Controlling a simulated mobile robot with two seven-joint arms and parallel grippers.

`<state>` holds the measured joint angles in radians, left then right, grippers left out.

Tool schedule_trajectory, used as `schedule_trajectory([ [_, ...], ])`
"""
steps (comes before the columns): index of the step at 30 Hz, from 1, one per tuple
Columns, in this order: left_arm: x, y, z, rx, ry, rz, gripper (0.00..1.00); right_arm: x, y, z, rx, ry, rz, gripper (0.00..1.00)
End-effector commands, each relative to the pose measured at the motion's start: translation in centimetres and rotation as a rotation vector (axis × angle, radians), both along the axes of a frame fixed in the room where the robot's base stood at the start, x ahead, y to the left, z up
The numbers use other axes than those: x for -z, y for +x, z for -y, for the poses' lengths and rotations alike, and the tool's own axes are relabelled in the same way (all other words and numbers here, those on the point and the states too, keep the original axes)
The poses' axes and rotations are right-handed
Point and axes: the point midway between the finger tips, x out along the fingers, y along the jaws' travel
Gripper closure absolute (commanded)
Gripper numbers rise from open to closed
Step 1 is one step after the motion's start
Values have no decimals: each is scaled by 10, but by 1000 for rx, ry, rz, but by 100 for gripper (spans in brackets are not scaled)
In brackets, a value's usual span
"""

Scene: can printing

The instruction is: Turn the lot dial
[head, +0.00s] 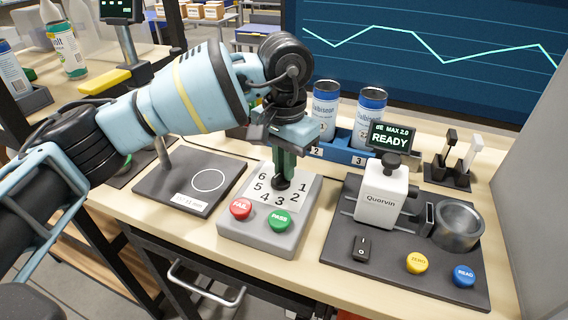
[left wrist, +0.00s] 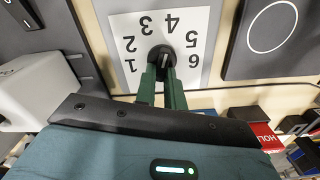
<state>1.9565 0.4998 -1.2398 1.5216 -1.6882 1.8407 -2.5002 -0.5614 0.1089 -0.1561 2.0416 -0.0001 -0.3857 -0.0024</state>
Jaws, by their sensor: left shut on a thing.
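The lot dial is a small black knob (head: 281,185) on a white plate (head: 261,200) numbered 1 to 6, set on a grey box (head: 262,238). In the left wrist view the knob (left wrist: 161,59) sits at the plate's middle and has a pale mark on its top. I cannot tell surely which number the mark points at. My left gripper (head: 284,177) comes down from above with green fingers shut on the knob. In the left wrist view its fingertips (left wrist: 163,72) lie against the knob's near part. My right gripper is not in view.
A red FAIL button (head: 241,208) and a green PASS button (head: 279,220) sit in front of the dial. A white Quorvin device (head: 382,195) with a READY display (head: 391,136) stands to the right. A dark pad with a circle (head: 190,182) lies left. Cans (head: 325,105) stand behind.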

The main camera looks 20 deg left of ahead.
Motion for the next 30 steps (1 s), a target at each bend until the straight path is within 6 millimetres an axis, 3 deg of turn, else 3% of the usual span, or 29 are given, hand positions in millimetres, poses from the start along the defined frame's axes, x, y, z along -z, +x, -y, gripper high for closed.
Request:
schedule_trajectory([
  [17, 0, 0, 1, 37, 0, -1, 100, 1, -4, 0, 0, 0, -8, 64],
  [18, 0, 0, 1, 36, 0, -1, 88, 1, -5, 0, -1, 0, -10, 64],
  [23, 0, 0, 1, 36, 0, -1, 67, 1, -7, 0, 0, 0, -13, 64],
  [30, 0, 0, 0, 36, -1, 0, 67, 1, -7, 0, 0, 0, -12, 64],
])
